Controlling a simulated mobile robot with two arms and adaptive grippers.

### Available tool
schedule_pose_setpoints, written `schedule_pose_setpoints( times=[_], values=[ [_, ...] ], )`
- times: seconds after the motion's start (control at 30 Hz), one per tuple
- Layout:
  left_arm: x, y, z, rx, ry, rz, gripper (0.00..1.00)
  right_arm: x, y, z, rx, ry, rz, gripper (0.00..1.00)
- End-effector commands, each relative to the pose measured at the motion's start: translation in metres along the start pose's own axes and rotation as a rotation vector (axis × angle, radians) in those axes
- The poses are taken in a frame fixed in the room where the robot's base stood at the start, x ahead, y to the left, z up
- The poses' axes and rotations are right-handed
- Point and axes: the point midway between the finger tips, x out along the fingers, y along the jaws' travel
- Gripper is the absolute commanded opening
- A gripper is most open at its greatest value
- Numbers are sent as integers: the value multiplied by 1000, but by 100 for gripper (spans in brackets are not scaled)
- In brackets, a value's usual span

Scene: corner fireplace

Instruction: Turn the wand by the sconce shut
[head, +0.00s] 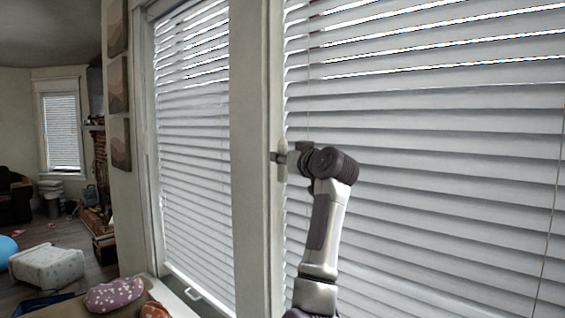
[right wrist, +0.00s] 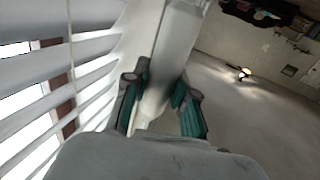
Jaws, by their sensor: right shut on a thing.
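My right gripper (head: 279,157) is at the left edge of the right window's blind (head: 430,150), against the pale post between the two windows. In the right wrist view my right gripper (right wrist: 158,98) has its teal-padded fingers on either side of a pale upright piece, which I take to be the wand (right wrist: 152,108). The wand is hard to tell from the pale post behind it, and the arm hides part of it in the head view. The slats of this blind are tilted, with bright gaps near the top. My left gripper is not in view.
A second blind (head: 190,140) hangs in the left window. Framed pictures (head: 119,85) hang on the wall beside it. Patterned cushions (head: 114,294) lie below. A white ottoman (head: 46,267) stands on the floor at far left. A small bright light (right wrist: 243,73) shows in the right wrist view.

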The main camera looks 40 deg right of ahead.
Motion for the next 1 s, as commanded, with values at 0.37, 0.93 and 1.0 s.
schedule_pose_setpoints(
  times=[0.37, 0.93, 1.0],
  values=[
    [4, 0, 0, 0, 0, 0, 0, 0, 1, 1, 1, -4, -207, 0],
    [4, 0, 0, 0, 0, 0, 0, 1, 0, 2, 2, -4, -261, 0],
    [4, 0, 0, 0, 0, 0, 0, 1, 0, 2, 2, -4, -261, 0]
  ],
)
